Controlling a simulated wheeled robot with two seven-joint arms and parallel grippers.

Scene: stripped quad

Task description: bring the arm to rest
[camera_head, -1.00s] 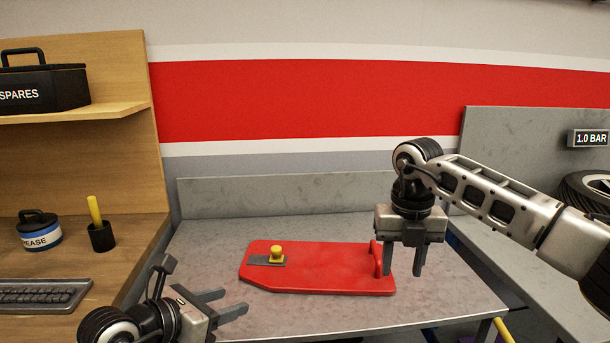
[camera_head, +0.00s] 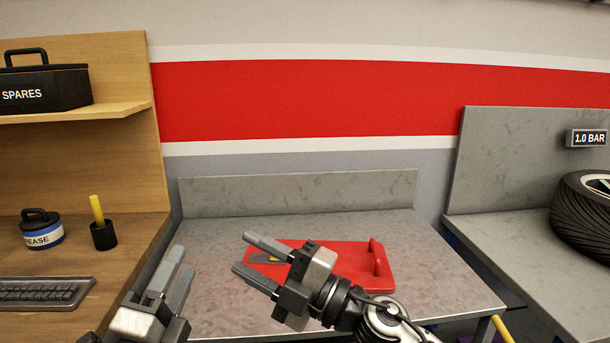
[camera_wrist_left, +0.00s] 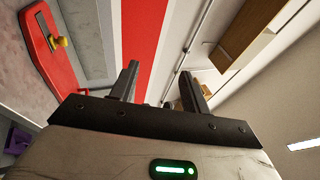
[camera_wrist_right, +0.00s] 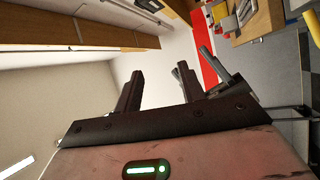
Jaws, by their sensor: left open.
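My left gripper (camera_head: 181,258) is at the lower left of the head view, in front of the grey bench's left edge. Its fingers point up and are apart, with nothing between them; they also show empty in the left wrist view (camera_wrist_left: 160,85). My right gripper (camera_head: 254,254) reaches across the front of a red panel (camera_head: 345,262), fingers pointing up and left. Its fingers are apart and empty, also in the right wrist view (camera_wrist_right: 155,88). The right gripper hides the panel's lower left and most of its yellow knob, which shows in the left wrist view (camera_wrist_left: 60,42).
The grey bench (camera_head: 450,280) is bare around the panel. A spares box (camera_head: 40,85) sits on the shelf. A tyre (camera_head: 585,215) lies at right.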

